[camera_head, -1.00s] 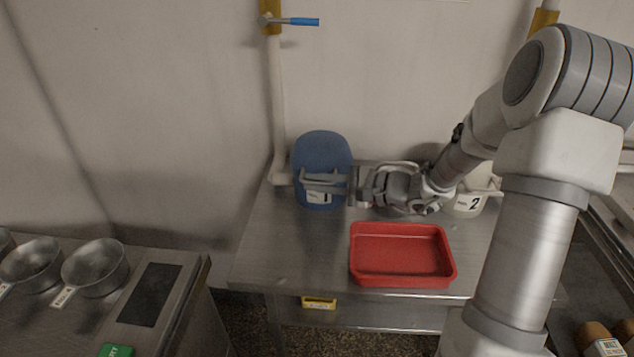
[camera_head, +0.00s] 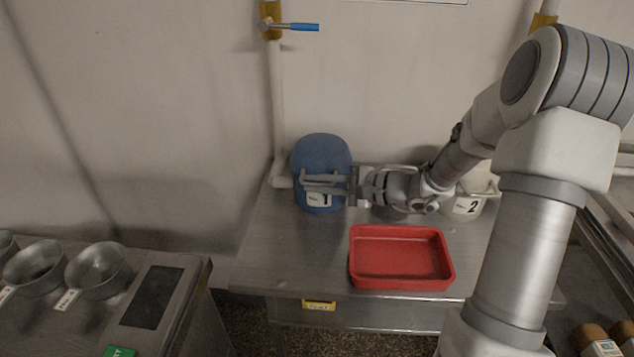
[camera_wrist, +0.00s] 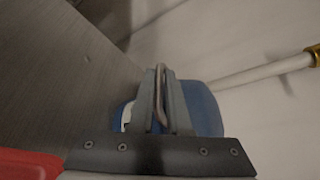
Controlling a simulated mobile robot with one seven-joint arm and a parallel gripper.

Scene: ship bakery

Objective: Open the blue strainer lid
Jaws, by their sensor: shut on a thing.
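The blue strainer (camera_head: 322,152) stands at the back left of the metal table, close to the wall, with a white label marked 1 on its front. Its blue lid is raised and leans back toward the wall. My gripper (camera_head: 322,184) reaches in from the right at the strainer's front. In the wrist view my gripper's fingers (camera_wrist: 160,100) are closed around a thin metal handle (camera_wrist: 161,88), with the blue body (camera_wrist: 205,112) behind them. The fingers hide part of the strainer's front and rim.
A red tray (camera_head: 400,284) lies on the table in front of the arm. A white pot labelled 2 (camera_head: 468,206) stands at the back right, partly behind my arm. A pipe with a blue-handled valve (camera_head: 303,27) runs up the wall. Metal bowls (camera_head: 97,268) sit on the left counter.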

